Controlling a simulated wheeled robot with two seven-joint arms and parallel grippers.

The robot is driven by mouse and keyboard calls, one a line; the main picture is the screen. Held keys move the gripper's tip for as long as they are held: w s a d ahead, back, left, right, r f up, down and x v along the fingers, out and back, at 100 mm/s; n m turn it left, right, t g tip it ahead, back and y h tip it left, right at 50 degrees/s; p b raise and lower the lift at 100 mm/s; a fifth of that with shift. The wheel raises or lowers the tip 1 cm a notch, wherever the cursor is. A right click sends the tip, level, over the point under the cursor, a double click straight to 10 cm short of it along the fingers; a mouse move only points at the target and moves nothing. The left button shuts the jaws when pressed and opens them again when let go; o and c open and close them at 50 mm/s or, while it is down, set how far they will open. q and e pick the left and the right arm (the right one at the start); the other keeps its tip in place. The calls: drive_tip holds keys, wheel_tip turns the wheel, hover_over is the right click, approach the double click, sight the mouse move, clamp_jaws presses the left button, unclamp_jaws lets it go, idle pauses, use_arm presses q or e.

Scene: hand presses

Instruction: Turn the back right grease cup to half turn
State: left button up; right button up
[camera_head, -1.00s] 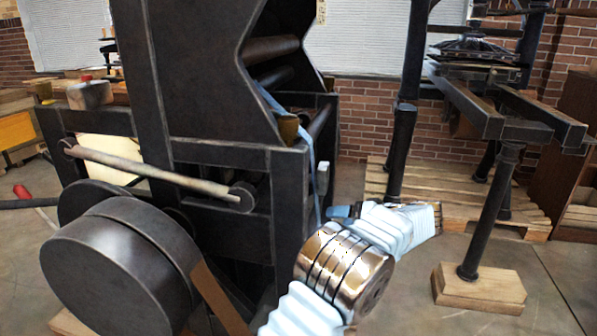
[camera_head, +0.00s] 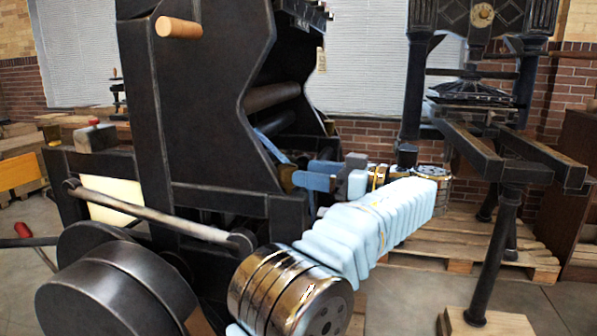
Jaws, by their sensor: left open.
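A brass grease cup (camera_head: 287,178) sits on the right corner of the dark press frame, partly hidden behind my fingers. A smaller brass cup (camera_head: 330,127) shows at the far right corner of the frame. I cannot tell for certain which of the two is the back right one. My left gripper (camera_head: 303,175) is open, its blue fingers pointing left close to the nearer cup. I cannot tell whether they touch it. The mark or turn angle of either cup is too small to read. My right gripper is out of view.
The dark press (camera_head: 205,110) with its rollers and side plate stands left of my gripper. Another press (camera_head: 480,150) stands on a pallet at the right, with floor between.

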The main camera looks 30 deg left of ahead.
sight(296, 197)
use_arm(q)
drive_tip(key=shift+s+a, duration=0.15)
drive_tip(key=shift+a, duration=1.65)
drive_tip(key=c, duration=1.1)
drive_tip(key=shift+o, duration=0.3)
drive_tip(key=shift+f, duration=0.2)
drive_tip(key=m+t+b, duration=0.1)
drive_tip(key=t+b, duration=0.1)
drive_tip(key=b, duration=0.1)
drive_tip(key=m+t+b, duration=0.1)
drive_tip(key=t+b, duration=0.1)
drive_tip(key=b, duration=0.1)
drive_tip(key=m+t+b, duration=0.2)
drive_tip(key=b, duration=0.1)
drive_tip(key=shift+s+f+t+h, duration=0.2)
drive_tip(key=shift+s+t+h, duration=0.2)
drive_tip(key=shift+r+m+t+b, duration=0.25)
drive_tip(key=shift+m+t+b, duration=0.05)
drive_tip(key=shift+m+b, duration=0.15)
